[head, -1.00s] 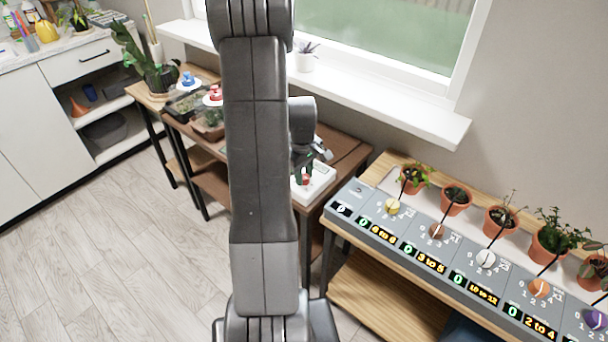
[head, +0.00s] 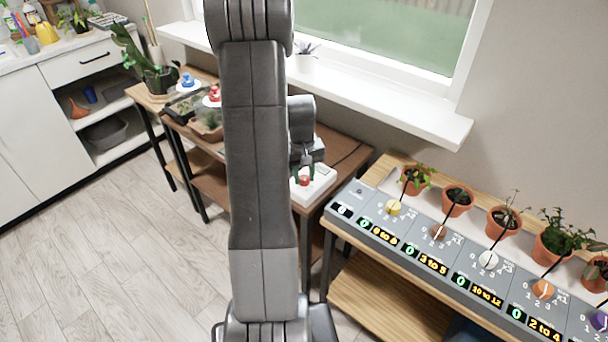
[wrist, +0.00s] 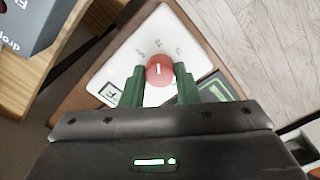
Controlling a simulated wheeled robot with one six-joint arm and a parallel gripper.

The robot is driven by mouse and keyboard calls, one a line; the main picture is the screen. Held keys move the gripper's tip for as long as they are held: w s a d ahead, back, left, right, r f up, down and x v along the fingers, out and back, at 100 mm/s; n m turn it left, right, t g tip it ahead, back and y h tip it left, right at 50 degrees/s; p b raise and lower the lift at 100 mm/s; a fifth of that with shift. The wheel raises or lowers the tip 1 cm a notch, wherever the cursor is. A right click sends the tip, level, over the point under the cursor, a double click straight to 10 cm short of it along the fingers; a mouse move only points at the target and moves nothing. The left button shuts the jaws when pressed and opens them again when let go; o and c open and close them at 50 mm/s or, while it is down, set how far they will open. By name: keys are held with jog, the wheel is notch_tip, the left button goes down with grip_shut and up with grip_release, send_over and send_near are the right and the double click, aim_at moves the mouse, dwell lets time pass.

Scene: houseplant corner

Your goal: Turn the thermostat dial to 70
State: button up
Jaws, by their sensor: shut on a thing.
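The thermostat is a white box (head: 321,187) on the brown table, with a round red dial (head: 304,181) on its face. In the wrist view the dial (wrist: 159,70) has a short white mark, and small printed markings on the white face (wrist: 133,48) are too blurred to read. My gripper (wrist: 160,82) has its two green fingers on either side of the dial, shut on it. In the head view my gripper (head: 303,170) is partly hidden behind my arm. A dark display (wrist: 216,90) shows beside the right finger.
A grey panel (head: 395,238) with several coloured knobs and potted plants stands on the wooden table at right. Terrariums with a red knob (head: 213,95) and a blue knob (head: 187,80) stand left of my arm. The window sill (head: 400,108) runs behind. The floor at left is clear.

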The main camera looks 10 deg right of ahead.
aim_at(302, 178)
dwell(0.4)
jog(key=o, duration=1)
jog(key=shift+r, duration=0.1)
jog(key=r, duration=1.3)
jog(key=shift+a+r+p, duration=0.3)
jog(key=shift+r+p, duration=0.05)
jog(key=shift+p, duration=0.05)
jog(key=shift+f, duration=0.1)
jog(key=f, duration=1.3)
jog(key=shift+d+f+b, duration=0.3)
jog(key=shift+f+b, duration=0.1)
jog(key=shift+r, duration=0.15)
